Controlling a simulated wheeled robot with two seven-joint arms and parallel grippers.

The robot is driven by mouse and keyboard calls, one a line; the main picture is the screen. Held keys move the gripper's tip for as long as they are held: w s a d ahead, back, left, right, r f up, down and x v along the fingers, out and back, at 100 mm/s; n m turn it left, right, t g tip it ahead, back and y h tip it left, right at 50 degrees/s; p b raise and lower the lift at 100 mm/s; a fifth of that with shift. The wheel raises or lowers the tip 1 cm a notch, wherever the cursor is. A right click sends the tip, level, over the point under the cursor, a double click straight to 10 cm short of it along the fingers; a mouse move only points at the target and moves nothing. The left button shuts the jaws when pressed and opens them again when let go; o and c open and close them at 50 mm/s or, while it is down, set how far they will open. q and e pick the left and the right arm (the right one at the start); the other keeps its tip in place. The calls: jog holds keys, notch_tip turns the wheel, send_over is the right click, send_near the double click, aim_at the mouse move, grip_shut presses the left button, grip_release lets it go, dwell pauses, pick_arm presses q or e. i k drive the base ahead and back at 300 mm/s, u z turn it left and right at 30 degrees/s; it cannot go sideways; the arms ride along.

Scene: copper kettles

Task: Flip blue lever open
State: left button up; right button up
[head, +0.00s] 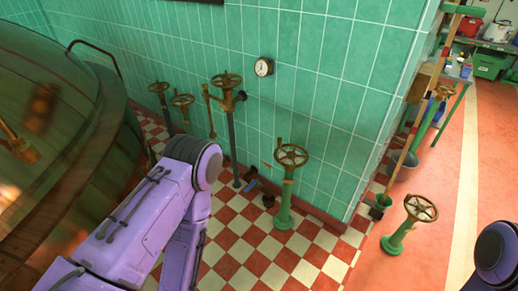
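A small blue piece (251,185), which looks like the blue lever, shows low by the tiled wall. It is just right of the foot of a dark vertical pipe (233,150). It is small, and I cannot tell its exact position or whether it is open or shut. My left arm, light purple, comes in from the lower left and bends down in front of the checkered floor, left of the blue piece. Neither of my grippers shows; only a dark rounded part of my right arm is in view at the lower right edge.
A green valve post with a handwheel (285,203) stands right of the blue piece. Another green valve (405,226) stands on the orange floor. Brass handwheels (226,81) line the wall below a gauge (263,67). A large copper kettle (55,120) fills the left.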

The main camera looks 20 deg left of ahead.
aim_at(257, 180)
jog(key=u, duration=0.35)
jog(key=i, duration=2.2)
jog(key=z, duration=0.35)
